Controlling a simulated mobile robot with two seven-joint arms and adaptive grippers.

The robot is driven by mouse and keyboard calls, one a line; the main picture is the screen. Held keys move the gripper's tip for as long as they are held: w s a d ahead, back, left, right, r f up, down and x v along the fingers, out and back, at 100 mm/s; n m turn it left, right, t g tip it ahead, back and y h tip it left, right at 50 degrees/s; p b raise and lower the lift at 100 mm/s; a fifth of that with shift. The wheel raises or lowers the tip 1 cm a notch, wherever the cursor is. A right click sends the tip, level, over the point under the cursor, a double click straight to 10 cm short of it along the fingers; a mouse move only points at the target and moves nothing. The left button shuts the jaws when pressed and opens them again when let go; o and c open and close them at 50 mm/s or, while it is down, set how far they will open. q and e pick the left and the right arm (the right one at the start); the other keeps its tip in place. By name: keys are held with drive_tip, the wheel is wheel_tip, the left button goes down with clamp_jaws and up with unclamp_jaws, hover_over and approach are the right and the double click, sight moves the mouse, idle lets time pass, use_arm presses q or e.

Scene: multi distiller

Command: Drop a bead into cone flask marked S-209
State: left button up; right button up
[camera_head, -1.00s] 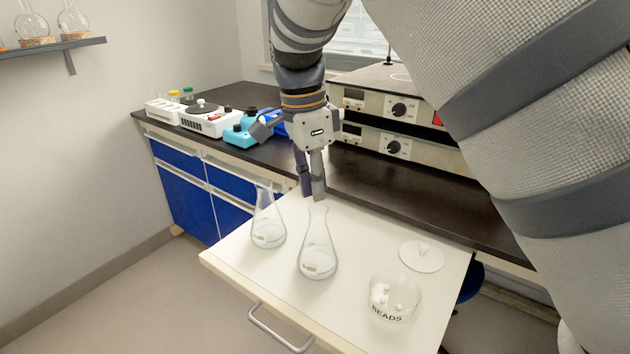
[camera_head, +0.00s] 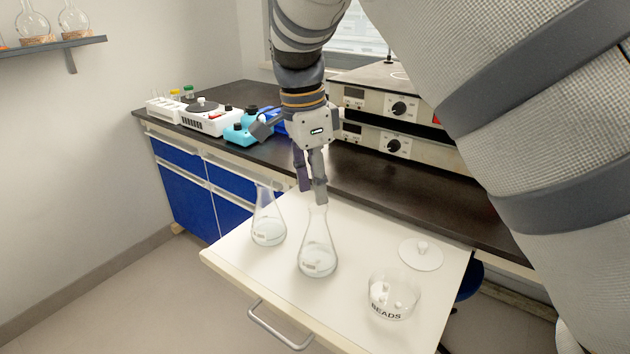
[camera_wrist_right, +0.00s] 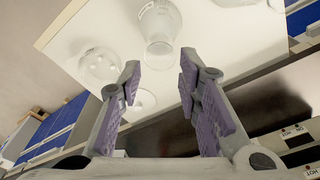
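Two clear cone flasks stand upright on the white pull-out board, a left one (camera_head: 268,224) and a nearer middle one (camera_head: 318,250). Each holds some clear liquid and has a small label too small to read. The dish marked BEADS (camera_head: 394,297) holds a few white beads at the right. My right gripper (camera_head: 313,194) is at the mouth of the middle flask. In the right wrist view its fingers (camera_wrist_right: 160,80) are apart, with no bead visible between them and a flask (camera_wrist_right: 160,28) beyond. My left gripper is not in view.
A round white lid (camera_head: 421,254) lies behind the bead dish on the board (camera_head: 352,308). The dark bench behind holds a white device (camera_head: 210,118), blue equipment and stacked instruments with knobs (camera_head: 398,108).

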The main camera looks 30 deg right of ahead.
wheel_tip(320, 180, up, 12)
drive_tip(key=a, duration=0.1)
drive_tip(key=shift+w+a, duration=0.15)
drive_tip(key=shift+a, duration=0.05)
idle(0.7)
